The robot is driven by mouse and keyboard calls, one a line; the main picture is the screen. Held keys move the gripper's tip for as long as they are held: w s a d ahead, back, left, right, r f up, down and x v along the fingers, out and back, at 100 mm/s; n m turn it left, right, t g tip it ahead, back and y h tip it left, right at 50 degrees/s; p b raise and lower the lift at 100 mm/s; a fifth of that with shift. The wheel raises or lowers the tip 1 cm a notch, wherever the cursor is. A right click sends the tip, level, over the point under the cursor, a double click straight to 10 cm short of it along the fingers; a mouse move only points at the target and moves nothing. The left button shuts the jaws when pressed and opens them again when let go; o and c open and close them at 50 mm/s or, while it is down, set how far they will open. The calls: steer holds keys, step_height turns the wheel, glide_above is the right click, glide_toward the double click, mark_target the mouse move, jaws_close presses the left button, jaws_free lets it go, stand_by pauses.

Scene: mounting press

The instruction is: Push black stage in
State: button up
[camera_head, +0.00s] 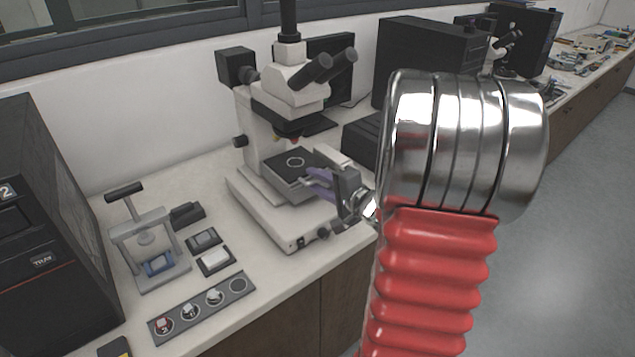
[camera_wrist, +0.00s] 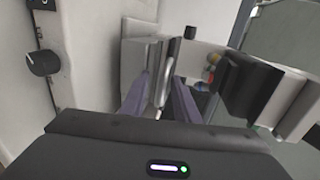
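The black stage (camera_head: 289,166) is a flat dark plate with a ring mark on the white microscope (camera_head: 261,140), below its objectives. My gripper (camera_head: 312,181) is at the stage's right front side in the head view, its purple fingers pointing left toward it. The fingers are parted, with a gap between them. In the wrist view my gripper (camera_wrist: 162,82) also shows its two fingers apart, with grey and pale microscope parts between and beyond the tips. I cannot tell whether a finger touches the stage.
A hand press (camera_head: 147,240) with a blue piece stands left of the microscope. A sample strip (camera_head: 201,308) lies at the bench's front. A black machine (camera_head: 50,230) is at far left. A microscope knob (camera_wrist: 42,62) is at left in the wrist view. Black boxes (camera_head: 430,65) stand behind.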

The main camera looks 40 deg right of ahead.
steer(key=shift+s, duration=0.1)
steer(key=v, duration=1.3)
steer(key=shift+s, duration=0.25)
steer(key=a+f+n+g+y, duration=0.2)
steer(key=a+n+g+y, duration=0.65)
steer(key=a, duration=1.75)
steer(key=s+a+r+n+g+h, duration=0.1)
steer(key=s+a+r+n+h, duration=0.3)
steer(key=s+n+h, duration=0.2)
steer(key=shift+s+r+n+h, duration=0.35)
steer(key=shift+n+h, duration=0.8)
steer(key=shift+n, duration=0.7)
